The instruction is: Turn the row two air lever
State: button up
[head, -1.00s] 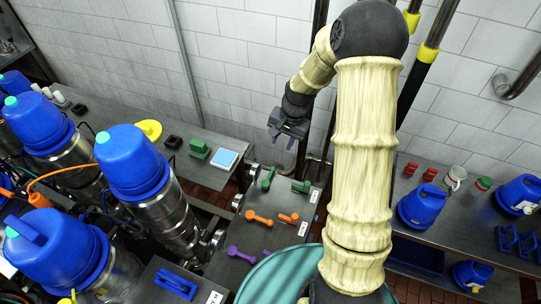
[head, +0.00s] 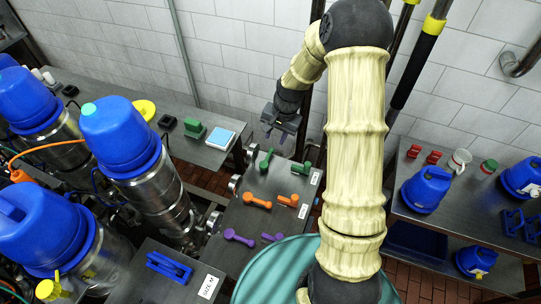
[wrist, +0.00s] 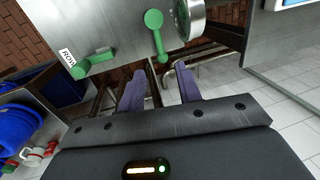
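A dark panel (head: 240,208) carries three pairs of levers: green (head: 266,160), orange (head: 257,201) and purple (head: 238,237), each pair with one longer and one shorter lever. The orange pair is in the middle; a short orange lever (head: 287,200) is on its right. I cannot read which is the air lever. My gripper (head: 275,136) is open and empty, beyond the green pair in the head view. In the wrist view my gripper (wrist: 160,88) has its fingers apart, near a green lever (wrist: 154,35) and another green lever (wrist: 93,64), touching neither. Orange levers are out of the wrist view.
Large blue-capped steel cylinders (head: 117,139) stand left of the panel. A round teal drum top (head: 262,285) is in front. A side table (head: 443,235) with blue containers is at the right. A tiled wall is behind.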

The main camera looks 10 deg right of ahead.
aim_at(269, 154)
jog(key=f+b, duration=0.2)
jog(key=f, duration=0.1)
jog(key=a+f+b, duration=0.1)
jog(key=f, duration=0.2)
jog(key=w+f+b, duration=0.1)
jog(key=f+b, duration=0.1)
jog(key=f, duration=0.1)
jog(key=shift+a+f+b, duration=0.15)
jog(key=shift+a+b, duration=0.1)
jog(key=shift+b, duration=0.1)
grip_shut()
